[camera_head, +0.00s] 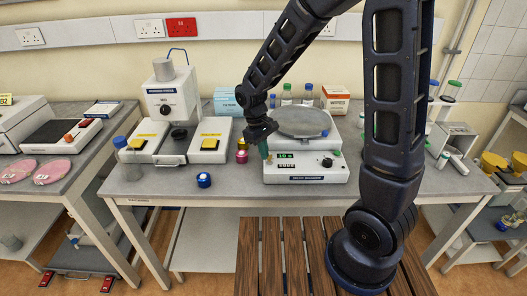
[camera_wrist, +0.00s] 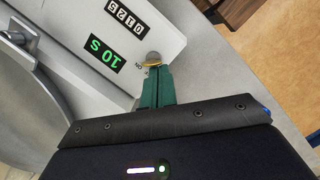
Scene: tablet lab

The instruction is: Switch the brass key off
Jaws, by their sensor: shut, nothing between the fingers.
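The brass key (camera_wrist: 153,59) is a small brass-coloured knob on the white instrument's front panel, next to a small printed label. My gripper (camera_wrist: 156,80) is shut, with its green fingers right at the key; I cannot tell whether they touch it. In the head view my gripper (camera_head: 264,151) hangs over the left end of the white instrument's panel (camera_head: 302,178). The key is small there, just below the fingertips. The panel has a lit green display (camera_wrist: 102,50) reading 10 S and a black counter (camera_wrist: 127,14) beside it.
A grey round plate (camera_head: 303,122) tops the instrument, with a black knob (camera_head: 327,162) at its right. Bottles and boxes stand behind. A slatted wooden surface (camera_head: 317,250) lies in front of the bench.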

